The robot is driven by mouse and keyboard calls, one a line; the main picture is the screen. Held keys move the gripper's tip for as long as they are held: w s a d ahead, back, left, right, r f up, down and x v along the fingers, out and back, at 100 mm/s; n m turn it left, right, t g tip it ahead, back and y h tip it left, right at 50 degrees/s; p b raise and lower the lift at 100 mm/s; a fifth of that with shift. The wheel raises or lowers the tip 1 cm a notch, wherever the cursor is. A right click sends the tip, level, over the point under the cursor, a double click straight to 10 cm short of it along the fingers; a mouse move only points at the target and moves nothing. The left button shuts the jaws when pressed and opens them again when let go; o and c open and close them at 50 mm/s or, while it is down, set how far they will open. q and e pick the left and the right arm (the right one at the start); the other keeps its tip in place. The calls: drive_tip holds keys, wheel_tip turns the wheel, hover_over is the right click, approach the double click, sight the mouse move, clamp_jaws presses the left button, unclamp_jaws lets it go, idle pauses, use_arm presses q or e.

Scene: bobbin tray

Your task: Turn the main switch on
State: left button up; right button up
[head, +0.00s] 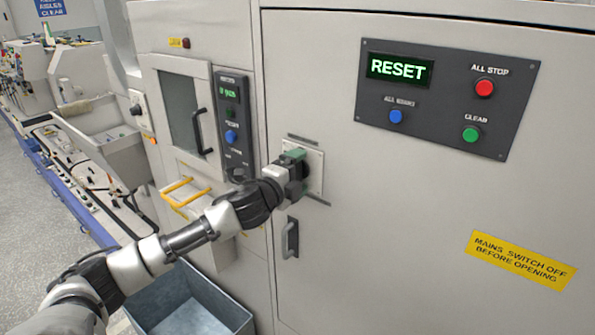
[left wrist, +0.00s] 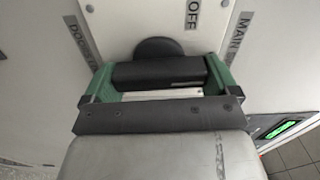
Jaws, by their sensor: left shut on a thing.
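The main switch sits on a pale square plate (head: 317,168) on the grey cabinet door, in the middle of the head view. My left gripper (head: 295,168) is up against it and hides most of the switch there. In the left wrist view, the black switch handle (left wrist: 158,73) lies between the green fingers of my left gripper (left wrist: 155,82), which is shut on it. The handle's round black base (left wrist: 158,46) shows behind. An OFF label (left wrist: 193,14) is above it, and a MAIN label (left wrist: 238,33) is at the right. My right gripper is not in view.
A dark panel (head: 447,142) at the upper right shows RESET and has red, blue and green buttons. A door handle (head: 290,238) is just below the switch. A grey bin (head: 190,297) stands below my left arm. A yellow warning label (head: 520,260) is at the lower right.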

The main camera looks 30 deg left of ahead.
use_arm(q)
drive_tip(key=shift+m, duration=0.5)
drive_tip(key=o, duration=0.6)
drive_tip(key=shift+o, duration=0.2)
drive_tip(key=shift+s+f+b, duration=0.2)
drive_tip(key=shift+s+b, duration=0.1)
drive_tip(key=shift+s, duration=0.15)
drive_tip(key=s+b, duration=0.5)
drive_tip(key=s, duration=0.5)
drive_tip(key=shift+a+r, duration=0.2)
drive_tip(key=shift+a, duration=0.2)
drive_tip(key=shift+w, duration=0.1)
